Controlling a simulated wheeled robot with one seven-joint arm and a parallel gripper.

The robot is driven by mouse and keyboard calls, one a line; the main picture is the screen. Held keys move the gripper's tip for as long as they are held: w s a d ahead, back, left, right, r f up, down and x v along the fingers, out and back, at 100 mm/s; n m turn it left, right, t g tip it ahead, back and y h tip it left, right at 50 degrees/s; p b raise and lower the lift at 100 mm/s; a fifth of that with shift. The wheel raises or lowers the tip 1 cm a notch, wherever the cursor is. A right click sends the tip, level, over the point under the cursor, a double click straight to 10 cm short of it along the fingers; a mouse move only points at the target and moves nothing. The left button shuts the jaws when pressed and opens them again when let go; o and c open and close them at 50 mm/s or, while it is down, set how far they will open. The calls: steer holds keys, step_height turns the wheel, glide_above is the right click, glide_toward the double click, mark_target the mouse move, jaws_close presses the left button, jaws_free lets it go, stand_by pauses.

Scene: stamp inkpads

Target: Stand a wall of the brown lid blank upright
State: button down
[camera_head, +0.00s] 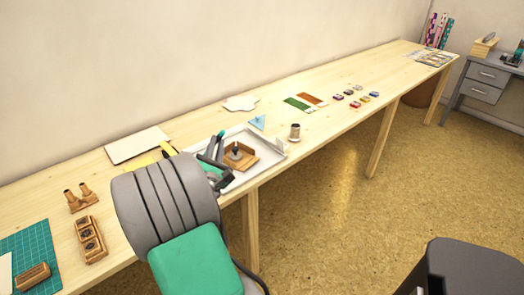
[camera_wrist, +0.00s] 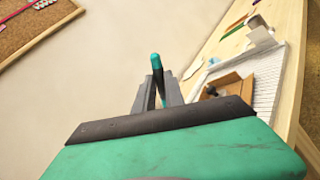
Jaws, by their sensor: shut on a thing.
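The brown lid blank (camera_head: 245,160) lies in a white tray (camera_head: 276,155). At least one of its walls looks raised along the far right side. A small dark knobbed thing (camera_head: 236,153) sits on its middle. The blank also shows at the right of the wrist view (camera_wrist: 238,86). My gripper (camera_head: 217,149) is over the tray's left part, just left of the blank. In the wrist view my gripper (camera_wrist: 158,92) is shut on a dark stick with a teal tip (camera_wrist: 155,60). The stick's lower end is hidden, and I cannot tell whether it touches the blank.

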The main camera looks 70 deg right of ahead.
steer(key=s+d+m+g+h+b, duration=0.1)
steer(key=s+d+g, duration=0.3)
steer(key=s, duration=1)
steer(key=d+h, duration=0.1)
steer(key=d, duration=0.2)
steer(key=shift+g, duration=0.4)
steer(key=shift+a, duration=0.15)
